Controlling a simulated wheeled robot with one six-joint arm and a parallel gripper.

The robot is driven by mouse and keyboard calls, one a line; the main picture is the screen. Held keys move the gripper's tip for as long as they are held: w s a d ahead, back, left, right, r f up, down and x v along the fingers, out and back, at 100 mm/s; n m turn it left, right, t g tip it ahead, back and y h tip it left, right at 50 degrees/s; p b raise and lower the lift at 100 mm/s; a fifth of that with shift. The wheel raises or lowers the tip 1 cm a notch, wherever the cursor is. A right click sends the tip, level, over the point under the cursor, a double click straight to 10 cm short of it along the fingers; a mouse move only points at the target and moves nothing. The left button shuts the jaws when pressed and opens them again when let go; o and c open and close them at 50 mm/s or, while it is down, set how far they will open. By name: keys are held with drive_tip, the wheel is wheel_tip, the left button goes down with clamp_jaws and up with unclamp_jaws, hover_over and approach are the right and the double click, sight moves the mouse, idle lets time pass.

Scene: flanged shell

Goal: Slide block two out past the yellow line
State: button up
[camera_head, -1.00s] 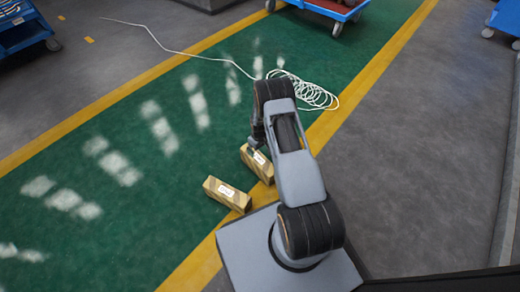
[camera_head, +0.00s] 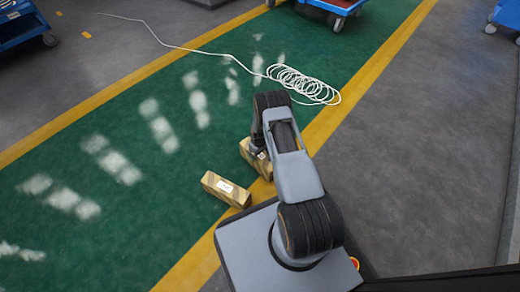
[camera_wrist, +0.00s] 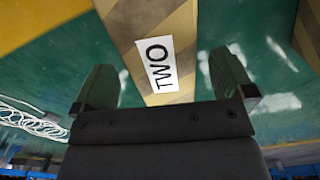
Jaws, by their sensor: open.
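Block two (camera_wrist: 185,48), a tan striped block with a white label reading TWO (camera_wrist: 158,64), lies between my gripper's fingers in the wrist view. My gripper (camera_wrist: 162,78) is open, with one finger on each side of the block; I cannot tell whether either finger touches it. In the head view, block two (camera_head: 263,168) is partly hidden by my arm. It lies on the green floor, with its near end at the yellow line (camera_head: 322,127).
A second striped block (camera_head: 226,189) lies on the green floor to the left, close by. A coiled white cable (camera_head: 303,84) lies beyond my arm. A blue trolley (camera_head: 336,7) stands at the far end.

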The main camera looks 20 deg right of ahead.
drive_tip(key=shift+f+b, duration=0.75)
drive_tip(key=shift+f, duration=1.3)
drive_tip(key=shift+c, duration=0.2)
drive_tip(key=c, duration=1.6)
drive_tip(key=shift+s+d, duration=0.1)
drive_tip(key=shift+d, duration=0.05)
